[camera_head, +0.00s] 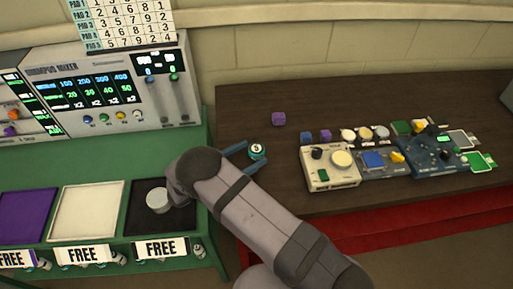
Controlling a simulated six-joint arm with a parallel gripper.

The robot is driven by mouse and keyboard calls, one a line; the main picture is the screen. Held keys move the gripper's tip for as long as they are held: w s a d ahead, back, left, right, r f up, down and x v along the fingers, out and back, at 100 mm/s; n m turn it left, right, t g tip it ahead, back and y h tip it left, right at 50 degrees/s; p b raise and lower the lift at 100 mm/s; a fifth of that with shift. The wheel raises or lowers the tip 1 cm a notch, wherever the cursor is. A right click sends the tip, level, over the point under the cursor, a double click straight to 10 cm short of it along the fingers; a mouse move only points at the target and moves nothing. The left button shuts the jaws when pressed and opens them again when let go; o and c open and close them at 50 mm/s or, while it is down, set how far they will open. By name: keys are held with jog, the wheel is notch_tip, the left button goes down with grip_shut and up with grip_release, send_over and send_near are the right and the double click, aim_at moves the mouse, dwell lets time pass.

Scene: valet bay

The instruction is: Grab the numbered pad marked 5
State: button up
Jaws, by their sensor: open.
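The numbered pad (257,150) is a small round teal piece with a pale top and a dark mark that looks like a 5. It sits near the left edge of the dark wooden table. My gripper (256,153) is open, with its two blue fingers reaching right toward the pad. One fingertip is at the pad's upper left and the other at its lower side. The pad shows between or just beyond the tips; I cannot tell whether either finger touches it.
A cream device (331,167), a blue board (430,151) and small parts crowd the table's right. The mixer (105,87) stands at the back left. Purple (27,214), white (88,211) and black squares (140,222) lie on the green bench.

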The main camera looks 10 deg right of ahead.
aim_at(250, 154)
jog(key=shift+w+d, duration=0.15)
jog(key=shift+d, duration=0.1)
jog(key=shift+f, duration=0.1)
jog(key=shift+c, duration=0.6)
jog(key=c, duration=1)
jog(key=shift+r, duration=0.2)
jog(key=shift+r+b, duration=1.35)
jog(key=shift+r, duration=3.5)
